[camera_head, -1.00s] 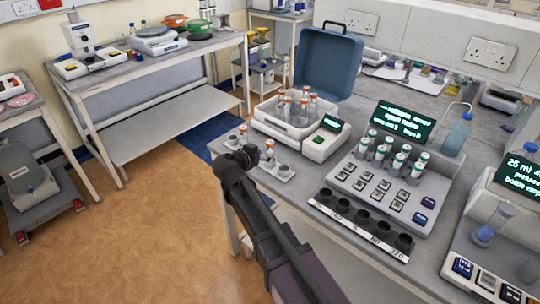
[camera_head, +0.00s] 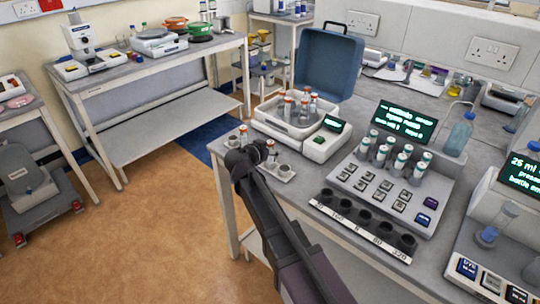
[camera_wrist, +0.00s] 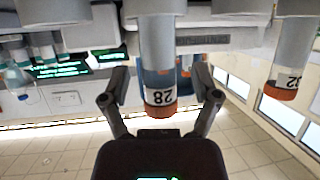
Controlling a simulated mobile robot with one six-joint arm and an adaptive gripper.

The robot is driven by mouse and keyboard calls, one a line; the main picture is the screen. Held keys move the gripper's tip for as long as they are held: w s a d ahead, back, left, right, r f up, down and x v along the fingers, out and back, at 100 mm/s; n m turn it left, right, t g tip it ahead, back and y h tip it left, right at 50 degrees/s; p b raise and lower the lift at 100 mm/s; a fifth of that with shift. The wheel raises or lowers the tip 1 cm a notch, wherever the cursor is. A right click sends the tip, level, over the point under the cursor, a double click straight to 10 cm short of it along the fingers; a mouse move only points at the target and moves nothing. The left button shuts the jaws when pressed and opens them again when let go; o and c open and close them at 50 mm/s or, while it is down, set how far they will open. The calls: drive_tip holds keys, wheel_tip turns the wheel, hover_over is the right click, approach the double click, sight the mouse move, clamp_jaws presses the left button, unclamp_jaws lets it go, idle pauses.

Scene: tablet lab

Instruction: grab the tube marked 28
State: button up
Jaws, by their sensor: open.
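The tube marked 28 (camera_wrist: 161,97) has an orange cap and a white label. In the wrist view it appears upside down, with its grey holder above it in the picture. My gripper (camera_wrist: 161,84) is open, with one finger on each side of this tube; gaps show between the fingers and the tube. In the head view my gripper (camera_head: 247,160) is at the small grey rack (camera_head: 283,174) on the bench's near left corner. It partly hides the rack and the tubes there, and number 28 cannot be read in that view.
Another orange-capped tube (camera_wrist: 283,90) stands to the right in the wrist view. A white tray (camera_head: 265,120) with several orange-capped tubes is behind the small rack. A console (camera_head: 385,190) with several green-capped tubes is to the right.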

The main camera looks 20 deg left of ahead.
sight(271, 141)
idle(0.4)
clamp_jaws()
drive_tip(key=shift+r, duration=0.2)
wheel_tip(271, 141, up, 3)
drive_tip(key=p, duration=0.3)
drive_tip(key=shift+f, duration=0.1)
drive_tip(key=s+d+r+p, duration=0.1)
drive_tip(key=s+p, duration=0.1)
drive_tip(key=s, duration=1.4)
drive_tip(key=shift+d+r, duration=0.35)
drive_tip(key=shift+r, duration=0.05)
